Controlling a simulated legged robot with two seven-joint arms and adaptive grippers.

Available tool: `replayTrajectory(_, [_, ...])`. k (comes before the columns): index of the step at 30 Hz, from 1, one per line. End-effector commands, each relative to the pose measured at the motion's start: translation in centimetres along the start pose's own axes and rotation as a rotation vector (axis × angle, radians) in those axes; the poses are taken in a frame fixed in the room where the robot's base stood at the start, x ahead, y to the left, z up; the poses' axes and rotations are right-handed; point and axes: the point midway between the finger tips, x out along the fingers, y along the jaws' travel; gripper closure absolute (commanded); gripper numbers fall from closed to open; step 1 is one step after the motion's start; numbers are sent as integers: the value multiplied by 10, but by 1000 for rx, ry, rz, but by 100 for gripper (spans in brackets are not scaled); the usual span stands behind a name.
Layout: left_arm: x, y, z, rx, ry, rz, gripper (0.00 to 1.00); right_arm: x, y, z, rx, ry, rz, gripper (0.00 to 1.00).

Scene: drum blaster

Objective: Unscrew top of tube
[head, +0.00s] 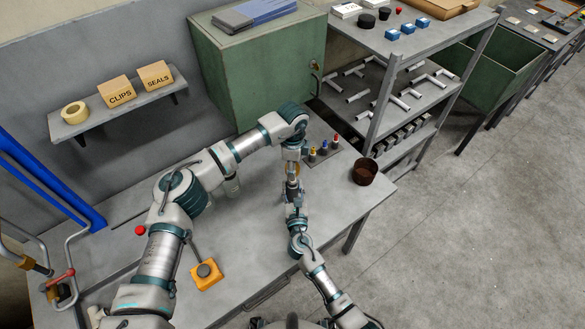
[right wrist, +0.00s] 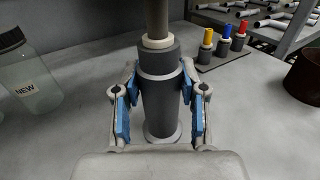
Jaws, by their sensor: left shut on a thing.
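A dark grey tube (right wrist: 160,105) stands upright in the right wrist view, with a wider collar, a pale ring (right wrist: 157,42) and a brownish rod (right wrist: 157,18) running up out of the frame. My right gripper (right wrist: 160,115) has its blue-padded fingers on both sides of the tube, with a visible gap at each side. My left gripper (head: 293,166) is above the right one in the head view, shut on the upper part of the tube. Its fingers are small and partly hidden there, so the exact contact is unclear.
A clear jar marked NEW (right wrist: 30,75) stands left of the tube. A rack of yellow, blue and red pegs (head: 322,153) and a brown cup (head: 365,172) stand to the right. An orange-based device (head: 206,275) sits on the workbench (head: 255,240). A green cabinet (head: 265,75) stands behind.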

Motion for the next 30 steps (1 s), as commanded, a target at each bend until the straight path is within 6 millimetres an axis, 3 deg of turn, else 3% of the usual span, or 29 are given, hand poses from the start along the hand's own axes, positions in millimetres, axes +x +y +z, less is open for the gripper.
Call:
replayTrajectory(1, [0,0,0,0,0,0,94,0,-1,-1,-2,1,-2,48])
replayTrajectory(3, [0,0,0,0,0,0,94,0,-1,-1,-1,1,-2,31])
replayTrajectory(4, [0,0,0,0,0,0,94,0,-1,-1,-1,1,-2,29])
replayTrajectory(15, [0,0,0,0,0,-1,94,-6,0,0,0,0,0,29])
replayTrajectory(30, [0,0,0,0,0,-1,94,-103,-1,-3,-1,4,0,29])
